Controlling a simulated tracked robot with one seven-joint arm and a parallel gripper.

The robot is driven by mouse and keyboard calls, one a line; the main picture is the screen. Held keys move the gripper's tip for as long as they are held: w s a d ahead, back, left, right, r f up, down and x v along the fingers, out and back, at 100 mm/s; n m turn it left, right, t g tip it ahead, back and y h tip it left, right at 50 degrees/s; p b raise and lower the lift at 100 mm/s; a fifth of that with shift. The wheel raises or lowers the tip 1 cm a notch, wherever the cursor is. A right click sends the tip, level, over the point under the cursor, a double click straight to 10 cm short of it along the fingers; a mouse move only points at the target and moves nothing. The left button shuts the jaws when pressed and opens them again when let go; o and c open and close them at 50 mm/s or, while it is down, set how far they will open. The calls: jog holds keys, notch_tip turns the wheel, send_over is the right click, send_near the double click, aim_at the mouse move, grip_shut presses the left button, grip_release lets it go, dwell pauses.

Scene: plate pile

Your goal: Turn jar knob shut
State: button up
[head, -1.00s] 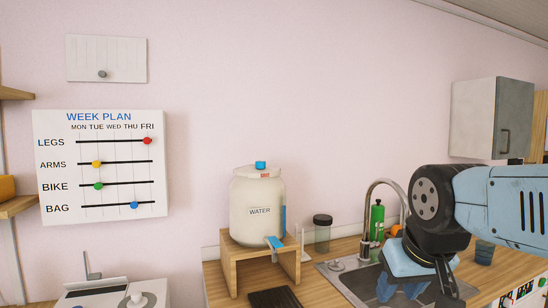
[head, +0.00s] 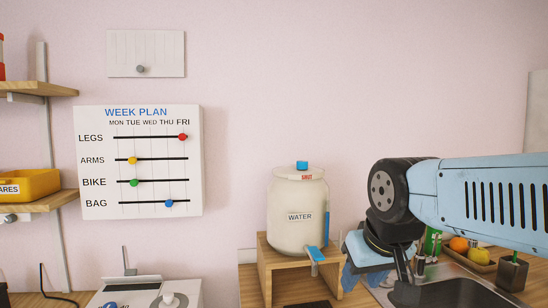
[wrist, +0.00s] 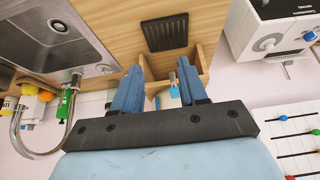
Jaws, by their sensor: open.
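The cream jar marked WATER (head: 297,218) stands upright on a small wooden stand (head: 264,262). A blue knob (head: 302,165) sits on top of its lid, with a small red label beside it. A blue tap (head: 317,254) sticks out low on the jar's front right. My gripper (head: 362,280) is right of the jar and stand, apart from the knob and lower than it. In the wrist view my gripper (wrist: 158,76) has its two blue fingers spread with nothing held. The tap (wrist: 174,84) shows beyond the gap between them; the top knob is hidden there.
A sink (head: 446,293) with a faucet lies right of the stand, with a green bottle (head: 431,241) and fruit behind. A dark slatted mat (wrist: 170,33) lies on the counter in front of the stand. The week plan board (head: 138,160) hangs left.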

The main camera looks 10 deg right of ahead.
jog(key=shift+w+a, duration=0.15)
jog(key=shift+w, duration=0.15)
jog(key=shift+o, duration=0.4)
jog(key=shift+o, duration=0.9)
jog(key=shift+w+r, duration=0.2)
jog(key=shift+r, duration=0.1)
jog(key=shift+o, duration=0.4)
jog(key=w+a+r, duration=0.1)
jog(key=w+r, duration=0.3)
jog(key=r, duration=0.2)
jog(key=shift+w+n+g, duration=0.25)
jog(key=shift+n+g, duration=0.05)
jog(key=shift+n, duration=0.1)
notch_tip(320, 180, up, 24)
jog(key=n+g, duration=0.5)
send_over(302, 165)
jog(key=w, duration=0.2)
jog(key=f, duration=1.3)
jog(key=shift+s+d+f, duration=0.15)
jog(key=shift+d+f, duration=0.1)
jog(key=shift+f, duration=0.15)
